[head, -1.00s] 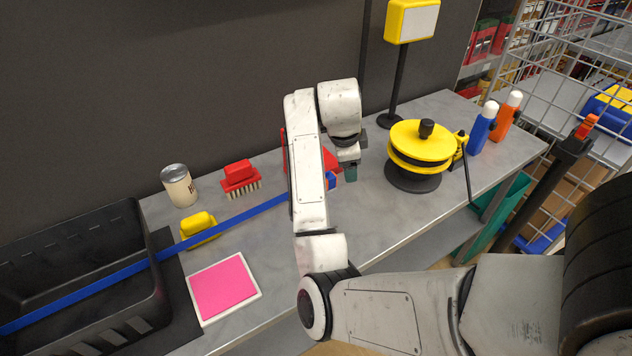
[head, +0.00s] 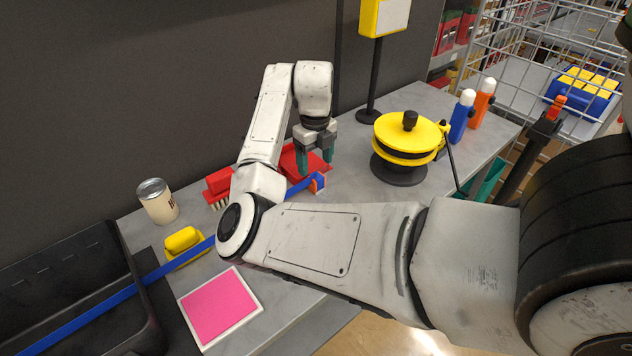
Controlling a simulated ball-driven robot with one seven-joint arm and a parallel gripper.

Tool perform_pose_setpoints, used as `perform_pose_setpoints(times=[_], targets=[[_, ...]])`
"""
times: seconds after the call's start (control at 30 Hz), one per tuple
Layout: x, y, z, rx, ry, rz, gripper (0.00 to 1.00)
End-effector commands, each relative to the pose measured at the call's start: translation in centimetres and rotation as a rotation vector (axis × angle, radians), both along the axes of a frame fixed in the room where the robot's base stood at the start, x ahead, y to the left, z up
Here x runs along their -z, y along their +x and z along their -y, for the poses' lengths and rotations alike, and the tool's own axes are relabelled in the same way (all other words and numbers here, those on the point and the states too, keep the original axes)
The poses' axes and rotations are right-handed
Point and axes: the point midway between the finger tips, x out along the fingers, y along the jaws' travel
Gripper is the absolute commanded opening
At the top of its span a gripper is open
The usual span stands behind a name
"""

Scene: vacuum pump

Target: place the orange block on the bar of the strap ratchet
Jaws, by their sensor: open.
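My gripper (head: 315,161) points down above the workbench, its two teal fingertips apart with nothing seen between them. The blue strap (head: 137,286) runs from the black crate across the bench to a small blue and orange piece (head: 318,182) at its right end. This piece is just below and to the right of the fingertips, and apart from them as far as I can tell. A red object (head: 293,164) lies behind the fingers, partly covered. I cannot clearly tell the orange block from the ratchet or make out the bar.
A yellow and black reel (head: 408,140) stands right of the gripper, with blue (head: 462,117) and orange (head: 482,105) bottles beyond. A can (head: 157,202), a yellow block-like item (head: 183,241), a pink pad (head: 219,308) and the black crate (head: 75,262) are left. A red brush (head: 218,181) is partly hidden.

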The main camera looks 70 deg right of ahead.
Motion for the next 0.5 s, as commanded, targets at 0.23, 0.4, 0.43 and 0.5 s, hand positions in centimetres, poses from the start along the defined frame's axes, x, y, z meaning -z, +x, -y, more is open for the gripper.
perform_pose_setpoints(times=[0.23,0.4,0.43,0.5], targets=[[2.4,-0.5,-0.6,-0.003,0.000,-0.002,0.72],[4.6,-0.6,-0.6,-0.003,0.001,-0.001,0.72],[4.9,-0.6,-0.6,-0.003,0.000,0.000,0.72],[5.2,-0.5,-0.6,-0.003,-0.001,0.000,0.72]])
